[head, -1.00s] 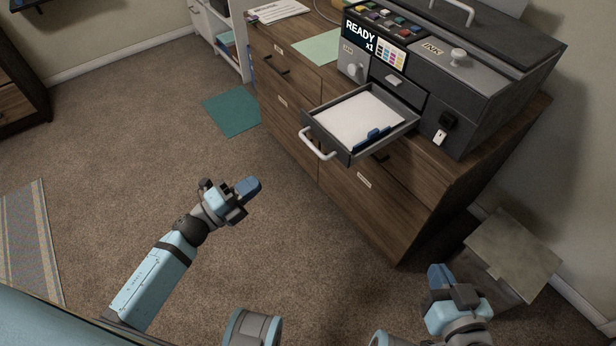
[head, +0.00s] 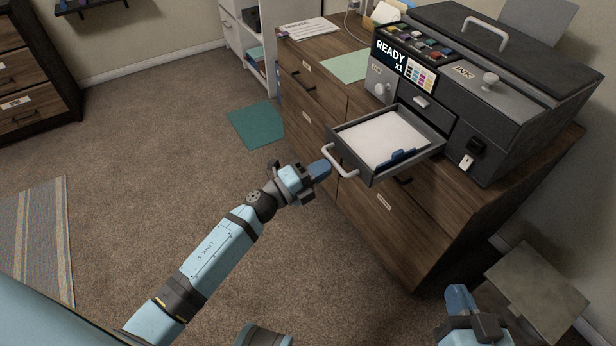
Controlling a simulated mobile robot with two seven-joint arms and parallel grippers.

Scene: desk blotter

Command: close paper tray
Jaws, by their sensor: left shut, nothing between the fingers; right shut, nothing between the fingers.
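The paper tray (head: 435,152) is a dark grey drawer pulled out from the front of the printer (head: 520,85). White paper (head: 384,138) and a blue guide (head: 402,158) lie in it. Its pale curved handle (head: 340,163) faces left and toward me. My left gripper (head: 322,169) is shut and empty, with its blue fingertips just left of the handle in the picture; I cannot tell whether they touch it. My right gripper (head: 458,298) is shut and empty at the bottom right, well below the tray.
The printer stands on a wooden cabinet (head: 380,215) with drawers. A green sheet (head: 345,66) lies on the cabinet top. A grey-green stool or box (head: 535,288) stands at the lower right. Carpet in front of the cabinet is free, apart from a teal mat (head: 255,124).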

